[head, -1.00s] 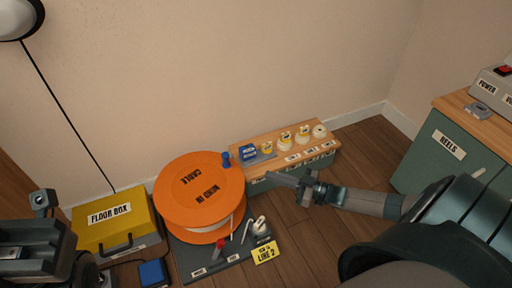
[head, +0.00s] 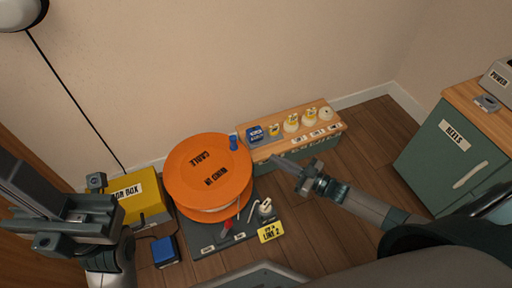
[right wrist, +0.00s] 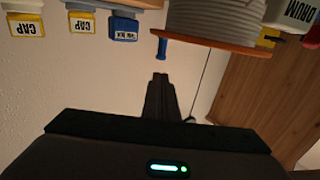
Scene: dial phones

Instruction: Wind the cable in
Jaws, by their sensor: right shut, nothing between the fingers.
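The orange cable drum (head: 205,180), marked "CABLE" and "WIND IN", stands on a dark base plate (head: 205,235). Pale cable shows under its top disc. A blue crank knob (head: 233,142) stands up at the disc's far right rim. In the right wrist view the drum's wound side (right wrist: 215,22) and the blue knob (right wrist: 162,48) show beyond the fingers. My right gripper (head: 280,162) is shut and empty, right of the drum and apart from the knob. My left gripper (head: 25,195) is at the left, in front of the yellow floor box (head: 140,195); its fingertips are unclear.
A wooden-topped shelf (head: 290,130) with a blue box and several capped items stands behind, to the right. A green "REELS" cabinet (head: 450,140) is at the right. A blue block (head: 164,251) and a yellow "LINE 2" tag (head: 271,233) lie low in front.

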